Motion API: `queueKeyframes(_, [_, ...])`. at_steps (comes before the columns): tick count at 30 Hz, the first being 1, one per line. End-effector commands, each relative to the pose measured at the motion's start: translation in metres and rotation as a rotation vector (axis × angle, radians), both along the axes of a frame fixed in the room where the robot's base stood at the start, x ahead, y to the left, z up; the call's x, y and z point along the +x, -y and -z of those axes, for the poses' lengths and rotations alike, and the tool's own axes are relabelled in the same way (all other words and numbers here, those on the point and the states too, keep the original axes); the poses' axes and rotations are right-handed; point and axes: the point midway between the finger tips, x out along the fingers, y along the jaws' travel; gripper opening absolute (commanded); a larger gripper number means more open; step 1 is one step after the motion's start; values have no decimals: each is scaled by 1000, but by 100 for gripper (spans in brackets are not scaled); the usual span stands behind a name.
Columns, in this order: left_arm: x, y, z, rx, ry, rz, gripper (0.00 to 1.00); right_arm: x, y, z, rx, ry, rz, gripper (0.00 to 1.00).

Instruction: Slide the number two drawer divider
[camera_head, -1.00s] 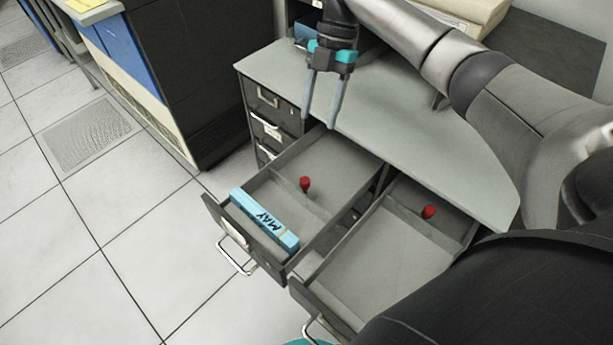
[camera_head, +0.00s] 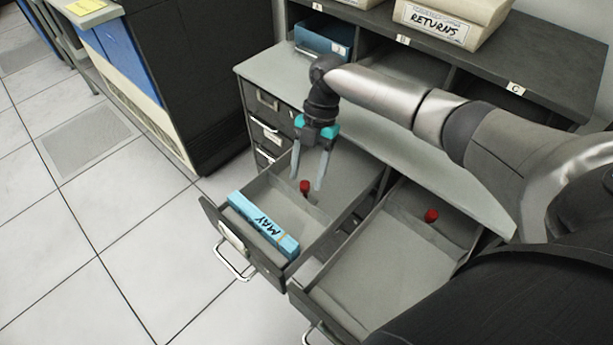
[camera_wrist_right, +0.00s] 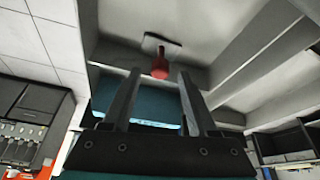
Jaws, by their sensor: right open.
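In the head view, the left open drawer (camera_head: 316,232) holds a low divider (camera_head: 287,194) with a red knob (camera_head: 304,186). A blue card box marked MAY (camera_head: 263,226) lies in front of this divider. The right open drawer (camera_head: 384,268) has another red-knobbed divider (camera_head: 408,214). I cannot read which drawer is number two. My right gripper (camera_head: 307,184) is open and points down into the left drawer, with its fingertips around or just above the red knob. In the right wrist view the knob (camera_wrist_right: 160,66) shows between the fingertips (camera_wrist_right: 158,76); contact is unclear. My left gripper is out of view.
The grey desk top (camera_head: 265,70) lies behind the drawers, with closed drawers (camera_head: 268,133) at its left. Shelf cubbies behind hold a blue box (camera_head: 322,38), with a RETURNS box (camera_head: 440,22) on top. A dark cabinet (camera_head: 195,80) stands left; the tiled floor is clear.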

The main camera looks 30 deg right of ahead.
Motion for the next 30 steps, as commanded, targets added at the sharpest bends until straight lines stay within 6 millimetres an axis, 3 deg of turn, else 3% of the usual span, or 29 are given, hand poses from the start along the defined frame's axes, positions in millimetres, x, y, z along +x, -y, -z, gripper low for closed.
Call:
queueKeyframes(4, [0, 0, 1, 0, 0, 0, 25, -2, -3, 10, 0, 0, 0, 59])
queueKeyframes(13, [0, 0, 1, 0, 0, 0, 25, -3, -4, 11, -1, 1, 0, 59])
queueKeyframes(27, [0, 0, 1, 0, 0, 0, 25, -2, -4, 11, -1, 1, 0, 6])
queueKeyframes(30, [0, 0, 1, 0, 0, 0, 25, -2, -4, 11, -1, 1, 0, 0])
